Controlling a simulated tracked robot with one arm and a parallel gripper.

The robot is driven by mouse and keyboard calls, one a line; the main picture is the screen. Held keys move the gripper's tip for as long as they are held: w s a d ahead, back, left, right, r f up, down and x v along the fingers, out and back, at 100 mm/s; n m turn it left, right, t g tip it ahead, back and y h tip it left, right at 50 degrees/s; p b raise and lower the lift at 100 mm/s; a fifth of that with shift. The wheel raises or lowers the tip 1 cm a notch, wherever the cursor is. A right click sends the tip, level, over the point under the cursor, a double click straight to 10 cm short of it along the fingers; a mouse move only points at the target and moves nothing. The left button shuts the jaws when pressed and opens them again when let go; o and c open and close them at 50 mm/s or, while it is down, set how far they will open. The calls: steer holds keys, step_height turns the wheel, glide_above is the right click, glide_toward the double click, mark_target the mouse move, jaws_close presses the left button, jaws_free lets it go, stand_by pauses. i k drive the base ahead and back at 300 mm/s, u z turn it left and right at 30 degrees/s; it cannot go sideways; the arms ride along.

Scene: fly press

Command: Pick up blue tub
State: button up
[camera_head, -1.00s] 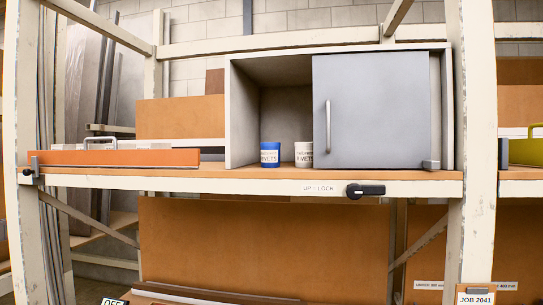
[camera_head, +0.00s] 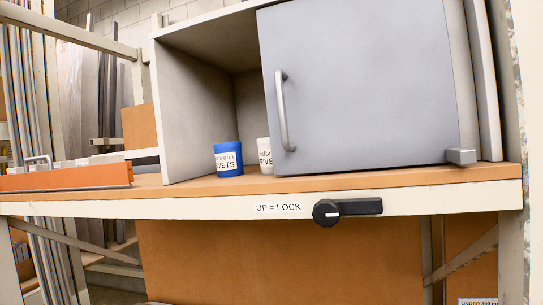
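The blue tub (camera_head: 228,157) stands upright on the orange-brown shelf, inside the open left part of a grey cabinet. It carries a white label that reads RIVETS. A white tub (camera_head: 264,152) with a similar label stands just right of it, partly hidden behind the grey door. My gripper is not in view.
The grey door (camera_head: 360,85) with a bar handle (camera_head: 283,110) covers the cabinet's right part. A black lever (camera_head: 346,209) sits on the shelf's front edge beside a label reading UP = LOCK. An orange tray (camera_head: 65,177) with a handle stands at left. The shelf before the blue tub is clear.

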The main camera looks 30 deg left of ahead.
mark_target(229, 155)
steer(key=u, duration=0.25)
steer(key=i, duration=0.9)
steer(key=u, duration=0.7)
